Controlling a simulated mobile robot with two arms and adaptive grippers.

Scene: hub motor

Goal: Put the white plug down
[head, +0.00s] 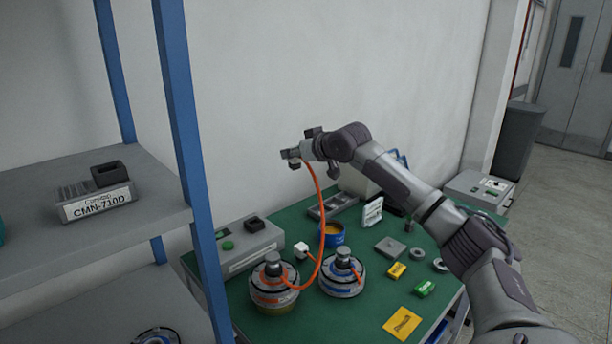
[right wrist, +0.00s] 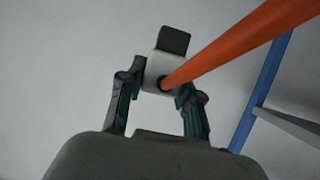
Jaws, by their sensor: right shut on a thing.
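My right gripper (head: 292,158) is raised high above the left back part of the green table, in front of the wall. In the right wrist view, its fingers (right wrist: 162,92) are shut on the white plug (right wrist: 153,66), a pale block with a dark end. An orange cable (right wrist: 235,45) runs out of the plug. In the head view the cable (head: 321,215) hangs from the gripper down to the left hub motor (head: 273,297). The held plug is too small to make out clearly there. A second white connector (head: 301,249) sits by the motors. My left gripper is out of view.
The green table (head: 355,318) holds a second hub motor (head: 342,285), a blue tin (head: 331,240), a grey box (head: 250,250), and yellow (head: 397,270) and green (head: 425,288) small boxes. A blue-post shelf (head: 180,100) stands at the left. Some front tabletop is clear.

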